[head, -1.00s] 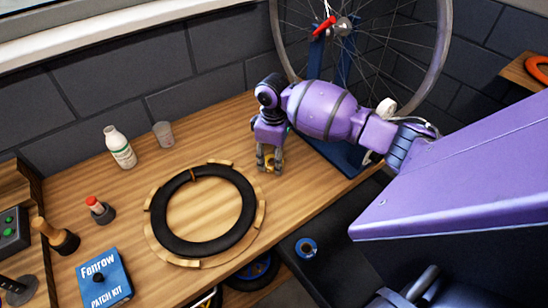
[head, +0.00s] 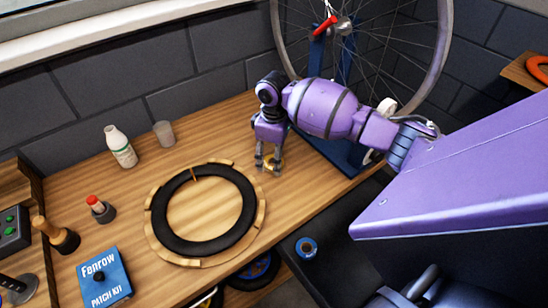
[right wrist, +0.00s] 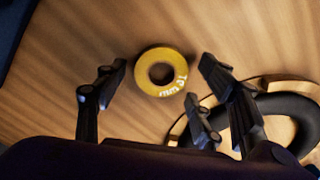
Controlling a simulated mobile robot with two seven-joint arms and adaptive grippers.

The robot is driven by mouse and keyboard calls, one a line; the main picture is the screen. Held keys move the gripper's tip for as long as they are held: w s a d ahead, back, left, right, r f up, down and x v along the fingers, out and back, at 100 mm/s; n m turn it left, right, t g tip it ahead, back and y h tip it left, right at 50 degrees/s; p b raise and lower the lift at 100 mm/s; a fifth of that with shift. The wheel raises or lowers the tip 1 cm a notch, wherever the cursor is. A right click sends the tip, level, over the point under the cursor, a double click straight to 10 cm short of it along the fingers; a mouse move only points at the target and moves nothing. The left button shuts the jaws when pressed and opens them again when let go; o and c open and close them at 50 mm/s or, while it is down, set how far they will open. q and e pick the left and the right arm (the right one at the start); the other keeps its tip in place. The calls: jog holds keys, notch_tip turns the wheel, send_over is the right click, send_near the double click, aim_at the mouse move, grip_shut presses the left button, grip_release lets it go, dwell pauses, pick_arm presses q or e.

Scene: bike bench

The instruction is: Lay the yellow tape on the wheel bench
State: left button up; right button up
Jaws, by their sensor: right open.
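The yellow tape (right wrist: 142,72), a ring with pale lettering, lies flat on the wooden bench top (head: 318,182). My right gripper (head: 268,168) points down over the tape, which shows in the head view (head: 280,162) partly behind the fingers. In the right wrist view the fingers of my right gripper (right wrist: 163,76) are spread apart, with gaps between them and the tape. The gripper is open and empty. A bicycle wheel (head: 441,52) in a blue stand (head: 341,153) is at the bench's right end. My left gripper is not in view.
A black tyre (head: 163,224) on a round wooden form (head: 155,240) lies left of my gripper. A white bottle (head: 121,147), a grey cup (head: 164,133) and a blue patch kit box (head: 103,277) stand farther left. A blue roll (head: 307,248) lies below the bench edge.

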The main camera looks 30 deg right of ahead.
notch_tip(320, 180, up, 11)
jog(key=shift+r, duration=0.2)
dwell(0.4)
